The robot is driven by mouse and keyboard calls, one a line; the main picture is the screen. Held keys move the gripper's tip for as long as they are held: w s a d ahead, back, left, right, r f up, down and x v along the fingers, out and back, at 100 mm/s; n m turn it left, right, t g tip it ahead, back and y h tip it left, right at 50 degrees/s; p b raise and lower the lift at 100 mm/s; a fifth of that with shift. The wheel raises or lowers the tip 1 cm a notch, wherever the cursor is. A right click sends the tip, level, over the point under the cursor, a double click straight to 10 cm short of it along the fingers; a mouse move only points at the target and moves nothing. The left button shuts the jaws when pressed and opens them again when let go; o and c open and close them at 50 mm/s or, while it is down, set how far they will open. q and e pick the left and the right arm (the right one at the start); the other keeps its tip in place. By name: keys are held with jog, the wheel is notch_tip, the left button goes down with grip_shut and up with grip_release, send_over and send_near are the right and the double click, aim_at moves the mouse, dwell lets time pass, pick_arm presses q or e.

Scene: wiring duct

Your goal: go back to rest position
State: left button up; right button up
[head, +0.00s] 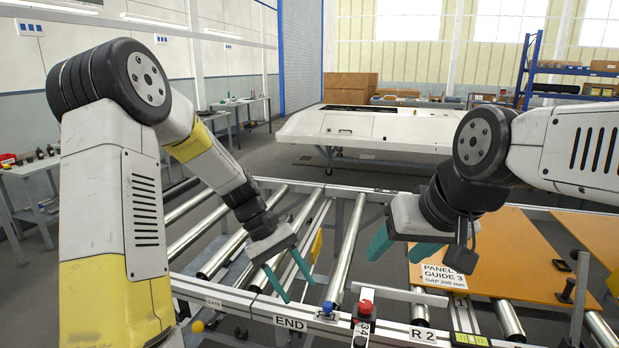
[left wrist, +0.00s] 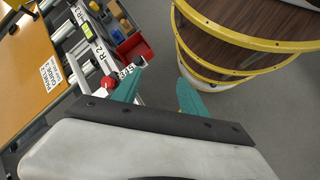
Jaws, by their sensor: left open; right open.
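My left gripper (head: 300,292) hangs above the front rail of the roller conveyor, its two teal fingers apart and pointing down, with nothing between them. In the left wrist view its fingers (left wrist: 161,77) are also spread and empty, with grey floor in the gap. My right gripper (head: 393,259) is near the left edge of the orange panel, with its teal fingers apart and no object seen between them. Neither gripper appears to hold anything.
The conveyor's metal rollers (head: 348,240) lie below both arms. An orange panel (head: 500,250) lies on the right side. A red button (head: 365,307) and blue knob (head: 327,307) sit on the front rail. A red bin (left wrist: 133,47) shows in the left wrist view.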

pick_arm(q)
jog(key=s+a+r+m+t+y, duration=0.2)
jog(key=s+a+r+t, duration=0.3)
jog(key=r, duration=0.4)
jog(key=s+a+r+m+t+y, duration=0.2)
jog(key=s+a+r+m+t, duration=0.1)
jog(key=s+a+r+t, duration=0.2)
jog(key=v, duration=0.4)
jog(key=shift+s+r, duration=0.15)
jog(key=shift+s, duration=0.2)
dwell(1.2)
